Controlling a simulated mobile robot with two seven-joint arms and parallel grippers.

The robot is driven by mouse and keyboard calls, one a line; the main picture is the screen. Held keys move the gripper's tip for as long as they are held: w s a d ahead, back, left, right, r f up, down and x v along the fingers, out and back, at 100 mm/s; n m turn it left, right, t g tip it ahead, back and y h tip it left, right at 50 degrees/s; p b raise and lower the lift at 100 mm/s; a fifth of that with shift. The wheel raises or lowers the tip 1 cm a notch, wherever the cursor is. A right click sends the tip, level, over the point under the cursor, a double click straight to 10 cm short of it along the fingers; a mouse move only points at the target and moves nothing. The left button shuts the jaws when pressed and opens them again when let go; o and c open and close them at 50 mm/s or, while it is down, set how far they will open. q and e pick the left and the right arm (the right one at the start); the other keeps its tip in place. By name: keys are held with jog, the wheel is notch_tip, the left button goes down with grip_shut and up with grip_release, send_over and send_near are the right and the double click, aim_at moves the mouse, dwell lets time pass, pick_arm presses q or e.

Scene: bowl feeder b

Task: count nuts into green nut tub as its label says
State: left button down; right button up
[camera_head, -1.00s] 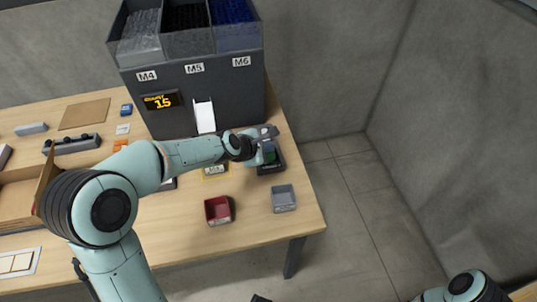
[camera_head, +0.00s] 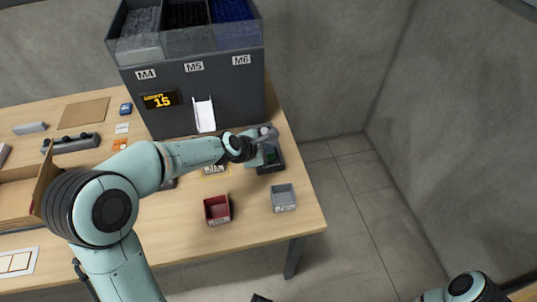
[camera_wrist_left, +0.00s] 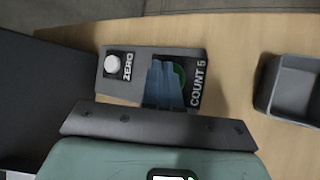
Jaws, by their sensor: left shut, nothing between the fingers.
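The dark feeder (camera_head: 197,95) stands at the back of the table with hoppers marked M4, M5 and M6. Its display (camera_head: 161,100) reads 15, and a white chute (camera_head: 204,115) slopes from its front. My left gripper (camera_head: 268,153) is shut and empty over a control box (camera_head: 275,165) at the right. In the left wrist view, the box (camera_wrist_left: 117,86) has a white ZERO button (camera_wrist_left: 112,64) and a green button (camera_wrist_left: 179,75) marked COUNT 5. The blue-grey fingertips (camera_wrist_left: 162,68) lie across the green button's left part; contact cannot be told. I see no green tub.
A red tub (camera_head: 217,209) and a grey tub (camera_head: 284,197) stand near the front edge; the grey tub also shows in the wrist view (camera_wrist_left: 297,88). An open box (camera_head: 18,198) is at the left.

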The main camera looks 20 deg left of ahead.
pick_arm(q)
jog(key=shift+f+b, duration=0.4)
jog(key=shift+f, duration=0.05)
pick_arm(e)
jog(key=shift+s+f, duration=0.1)
jog(key=shift+f, duration=0.3)
pick_arm(q)
jog(key=shift+r, duration=0.15)
pick_arm(e)
jog(key=shift+r, duration=0.2)
pick_arm(q)
jog(key=shift+r+p, duration=0.7)
jog(key=shift+p, duration=0.2)
pick_arm(e)
jog(key=shift+w+r, duration=0.25)
jog(key=shift+r, duration=0.45)
pick_arm(q)
jog(key=shift+r, duration=0.3)
notch_tip(320, 180, up, 5)
jog(key=p, duration=0.4)
jog(key=shift+f+p, duration=0.2)
jog(key=shift+p, duration=0.15)
jog(key=shift+f, duration=0.1)
pick_arm(e)
jog(key=r, duration=0.1)
jog(key=w+r, duration=0.1)
jog(key=r, duration=0.1)
jog(key=w+r, duration=0.1)
jog(key=r, duration=0.1)
